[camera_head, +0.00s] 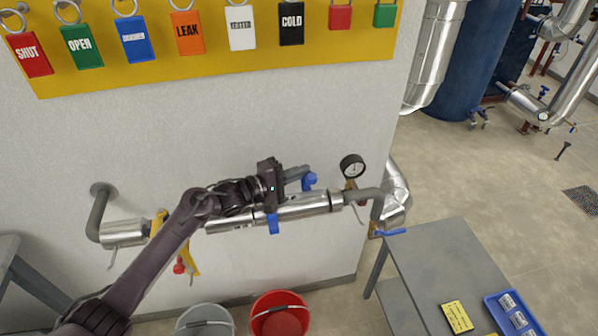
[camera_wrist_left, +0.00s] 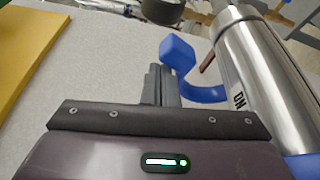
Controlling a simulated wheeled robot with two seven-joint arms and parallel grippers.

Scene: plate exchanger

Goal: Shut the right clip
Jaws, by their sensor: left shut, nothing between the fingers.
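A blue clip (camera_head: 309,182) with a blocky end is on the wall side of the shiny metal casing (camera_head: 300,208), toward its right part. In the left wrist view the clip (camera_wrist_left: 178,52) stands out from the casing (camera_wrist_left: 265,75), its curved arm leading back to it. My left gripper (camera_head: 303,171) is shut and empty. In the left wrist view its fingertips (camera_wrist_left: 161,72) are just beside the clip's block; I cannot tell if they touch. Another blue clip part (camera_head: 272,223) hangs at the casing's front. My right gripper is not in view.
A pressure gauge (camera_head: 352,166) rises from the pipe right of the casing. A blue-handled valve (camera_head: 388,232) is beyond it. A yellow tag board (camera_head: 225,62) is on the wall above. Red bucket (camera_head: 279,314) and grey bucket (camera_head: 205,320) stand below; a grey table (camera_head: 440,262) is at right.

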